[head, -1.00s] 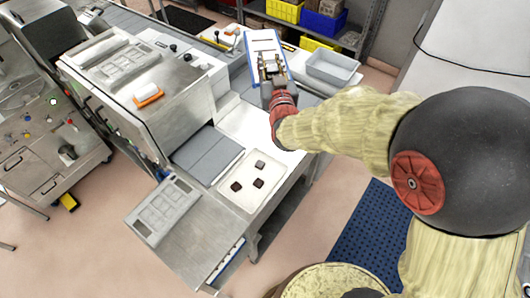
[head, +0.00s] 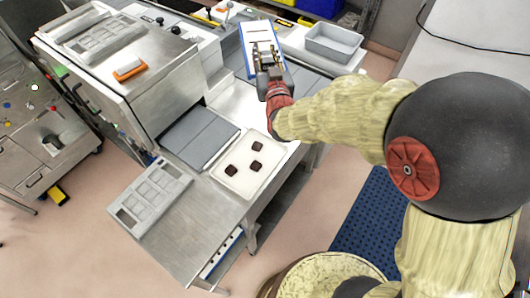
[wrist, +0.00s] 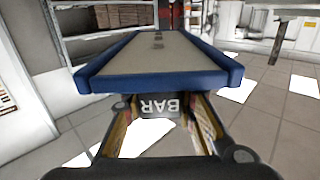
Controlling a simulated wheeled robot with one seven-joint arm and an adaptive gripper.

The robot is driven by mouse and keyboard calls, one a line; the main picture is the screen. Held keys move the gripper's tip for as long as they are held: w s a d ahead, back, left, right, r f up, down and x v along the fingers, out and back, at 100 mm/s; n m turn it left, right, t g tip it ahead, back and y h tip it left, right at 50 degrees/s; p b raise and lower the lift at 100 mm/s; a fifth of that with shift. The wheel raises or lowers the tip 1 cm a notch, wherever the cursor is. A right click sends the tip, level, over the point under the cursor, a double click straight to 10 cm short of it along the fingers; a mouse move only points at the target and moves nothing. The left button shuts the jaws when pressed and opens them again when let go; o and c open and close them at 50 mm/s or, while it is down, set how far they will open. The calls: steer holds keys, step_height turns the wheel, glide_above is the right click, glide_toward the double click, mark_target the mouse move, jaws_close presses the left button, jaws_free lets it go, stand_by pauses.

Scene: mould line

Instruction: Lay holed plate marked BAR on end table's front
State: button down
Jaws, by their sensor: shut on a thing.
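My gripper (head: 268,62) is shut on the tab of the plate marked BAR, which shows in the wrist view as a grey plate with a blue rim (wrist: 160,80). The BAR lettering reads upside down there, between my fingers. A few dark slots run along its middle. In the head view the plate (head: 260,36) is pale with a blue edge and is held out beyond my gripper, above the back of the line. The steel end table (head: 200,235) is at the front of the line, with bare metal at its front.
A grey cavity mould (head: 150,195) lies on the end table's left part. A white tray (head: 232,178) with three dark pieces lies behind the bare metal. The steel machine (head: 130,70) stands at left. A grey bin (head: 332,42) stands right of the held plate.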

step_height(320, 180, down, 22)
steer(key=b, duration=2.1)
steer(key=w+d+f, duration=0.1)
steer(key=d+f, duration=0.1)
steer(key=d, duration=0.2)
steer(key=w+d+f+b, duration=0.1)
steer(key=d+f, duration=0.2)
steer(key=d, duration=0.1)
steer(key=w+d+f+b, duration=0.1)
steer(key=d+f, duration=0.2)
steer(key=d, duration=0.1)
steer(key=shift+f, duration=0.25)
steer(key=shift+w+d+f+b, duration=0.1)
steer(key=shift+d+f+b, duration=0.25)
steer(key=shift+d+f, duration=0.25)
steer(key=shift+d+f+b, duration=0.2)
steer(key=shift+f+b, duration=0.4)
steer(key=shift+f, duration=1.15)
steer(key=shift+f, duration=0.2)
steer(key=c, duration=1.4)
jaws_free()
steer(key=shift+r, duration=0.1)
